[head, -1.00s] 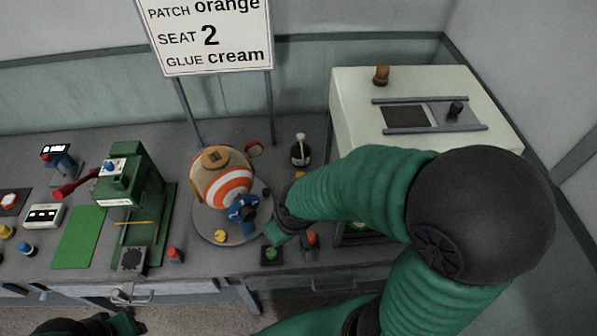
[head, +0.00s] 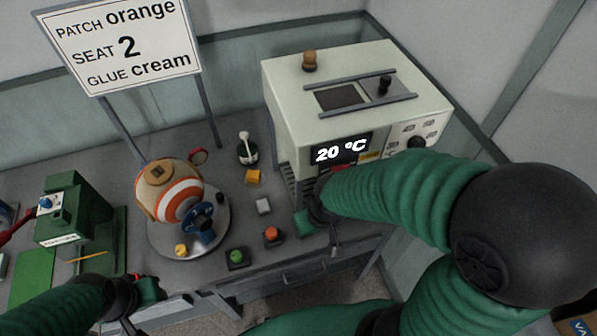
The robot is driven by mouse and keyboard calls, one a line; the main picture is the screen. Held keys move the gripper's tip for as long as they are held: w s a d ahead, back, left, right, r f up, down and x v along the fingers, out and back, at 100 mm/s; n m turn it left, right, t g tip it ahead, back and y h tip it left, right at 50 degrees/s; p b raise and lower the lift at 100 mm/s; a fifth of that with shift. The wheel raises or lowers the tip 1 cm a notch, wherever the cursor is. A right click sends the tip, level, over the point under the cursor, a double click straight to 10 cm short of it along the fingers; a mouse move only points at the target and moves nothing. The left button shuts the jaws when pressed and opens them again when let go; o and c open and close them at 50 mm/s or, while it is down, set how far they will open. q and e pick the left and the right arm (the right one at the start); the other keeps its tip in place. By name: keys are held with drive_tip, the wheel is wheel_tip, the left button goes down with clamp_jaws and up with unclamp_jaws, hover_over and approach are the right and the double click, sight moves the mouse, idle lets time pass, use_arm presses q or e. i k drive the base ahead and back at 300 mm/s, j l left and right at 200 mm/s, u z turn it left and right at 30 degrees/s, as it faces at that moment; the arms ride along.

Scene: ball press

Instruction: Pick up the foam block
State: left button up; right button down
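Two small blocks lie on the grey bench in the head view: an orange-yellow block (head: 253,177) and a pale grey block (head: 263,206) nearer the front. I cannot tell for sure which one is foam. My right gripper (head: 312,222), with green fingertips, is just right of the grey block and apart from it, in front of the cream machine. Its wrist partly hides the fingers, so its opening is unclear. My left gripper (head: 147,290) is low at the bench's front edge, far from both blocks; its opening is unclear too.
A ball with orange and white bands (head: 178,190) sits on a round turntable (head: 160,243). A bottle with a brush (head: 247,149) stands behind the blocks. A green button (head: 236,256) and an orange button (head: 272,234) are in front. The cream machine (head: 300,110) reads 20 °C.

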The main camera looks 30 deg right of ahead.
sight(252, 177)
drive_tip(key=z, duration=0.4)
drive_tip(key=u, duration=1.85)
drive_tip(key=z, duration=1.85)
drive_tip(key=i+l+z, duration=0.1)
drive_tip(key=z, duration=0.35)
drive_tip(key=i+z, duration=0.45)
drive_tip(key=k+j, duration=0.05)
drive_tip(key=k, duration=0.05)
